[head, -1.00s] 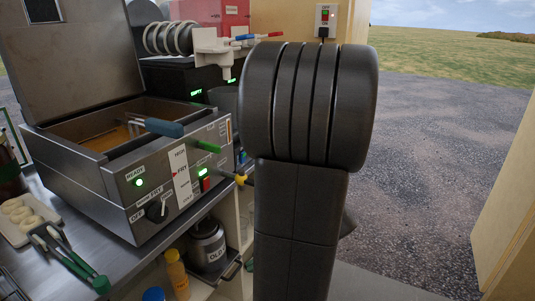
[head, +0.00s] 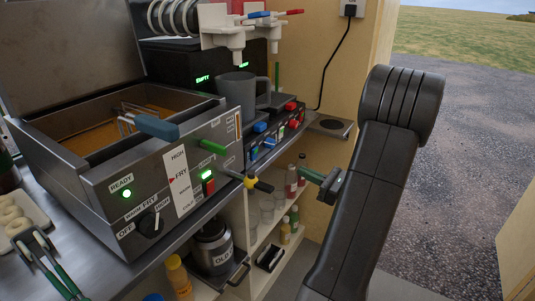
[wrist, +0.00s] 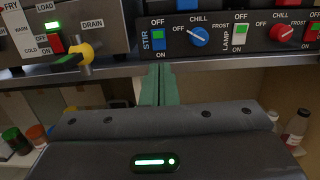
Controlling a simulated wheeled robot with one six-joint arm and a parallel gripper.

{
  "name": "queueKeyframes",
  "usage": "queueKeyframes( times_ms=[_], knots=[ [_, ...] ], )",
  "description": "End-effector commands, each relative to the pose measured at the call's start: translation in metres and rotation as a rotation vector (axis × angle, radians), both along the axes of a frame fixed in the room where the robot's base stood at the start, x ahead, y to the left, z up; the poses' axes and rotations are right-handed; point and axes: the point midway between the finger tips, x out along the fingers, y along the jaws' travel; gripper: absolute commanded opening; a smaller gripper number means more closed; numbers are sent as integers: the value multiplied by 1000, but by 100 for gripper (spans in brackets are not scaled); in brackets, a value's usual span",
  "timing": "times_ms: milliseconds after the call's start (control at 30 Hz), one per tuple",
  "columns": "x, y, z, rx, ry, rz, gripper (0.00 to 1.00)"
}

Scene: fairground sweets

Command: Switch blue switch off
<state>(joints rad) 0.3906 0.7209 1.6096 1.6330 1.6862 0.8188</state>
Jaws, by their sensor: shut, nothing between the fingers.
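The blue switch (wrist: 158,39), labelled STIR, is on a dark control panel in the wrist view. It has OFF printed above it and ON below it. A blue CHILL knob (wrist: 199,37) sits just right of it. My gripper (wrist: 159,72) is shut and empty, its green fingers standing just below the switch in the picture. I cannot tell how far apart they are in depth. In the head view my gripper (head: 308,174) is at the counter's front edge, right of the panel (head: 278,138). The switch is too small there to tell.
The fryer (head: 150,178) with its FRY panel stands left of the panel. A yellow-knobbed drain tap (wrist: 86,51) sticks out to the left of my fingers. Shelves with bottles (head: 290,222) lie below the counter. Open ground is at the right.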

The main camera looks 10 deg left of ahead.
Motion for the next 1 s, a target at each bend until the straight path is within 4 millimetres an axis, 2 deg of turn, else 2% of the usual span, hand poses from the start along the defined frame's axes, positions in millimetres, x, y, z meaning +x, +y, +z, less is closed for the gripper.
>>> queueKeyframes(
  times_ms=[167, 333, 800, 1000],
  knots=[
    [0, 1, 0, -1, -1, 1, 0],
    [4, 14, 2, -2, -2, 3, 0],
    [34, 101, 12, -1, -1, 5, 0],
    [44, 124, 16, -3, -1, 2, 0]
  ],
)
